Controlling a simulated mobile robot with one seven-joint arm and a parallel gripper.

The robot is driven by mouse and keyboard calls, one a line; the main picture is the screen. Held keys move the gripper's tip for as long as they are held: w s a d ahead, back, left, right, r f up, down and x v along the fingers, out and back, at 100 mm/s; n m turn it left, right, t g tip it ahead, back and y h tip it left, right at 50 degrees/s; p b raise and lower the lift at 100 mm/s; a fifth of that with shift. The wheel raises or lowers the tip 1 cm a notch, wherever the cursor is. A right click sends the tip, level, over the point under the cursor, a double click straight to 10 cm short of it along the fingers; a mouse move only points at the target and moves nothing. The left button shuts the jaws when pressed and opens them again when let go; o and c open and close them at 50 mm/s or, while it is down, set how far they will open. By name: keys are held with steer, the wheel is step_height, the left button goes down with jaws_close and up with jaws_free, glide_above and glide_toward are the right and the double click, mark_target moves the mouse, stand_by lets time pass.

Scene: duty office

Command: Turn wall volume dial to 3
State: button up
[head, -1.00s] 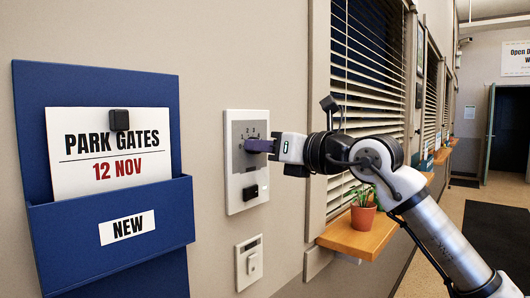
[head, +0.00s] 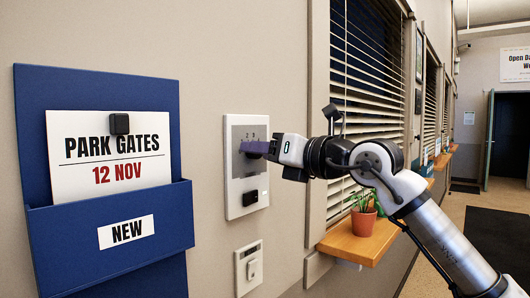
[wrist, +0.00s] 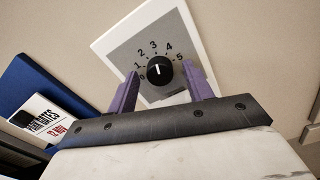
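The wall volume dial (wrist: 159,70) is a round black knob on a grey-faced white panel marked 0 to 5. Its white pointer line points up, roughly at the 3. My gripper (wrist: 162,73) has its two purple fingers on either side of the dial. The fingers are apart, with visible gaps between them and the knob. In the head view my gripper (head: 253,149) is at the upper part of the panel (head: 233,206), and its fingers hide the knob there.
A black switch (head: 250,198) sits low on the same panel, with a white switch plate (head: 249,266) below. A blue wall holder (head: 45,222) with a card (head: 110,155) is to the left. A potted plant (head: 363,221) stands on a wooden sill (head: 350,245) under the blinds.

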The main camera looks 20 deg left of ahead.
steer(key=b+v, duration=0.2)
steer(key=v, duration=1.1)
steer(key=shift+d, duration=0.4)
steer(key=shift+s, duration=0.1)
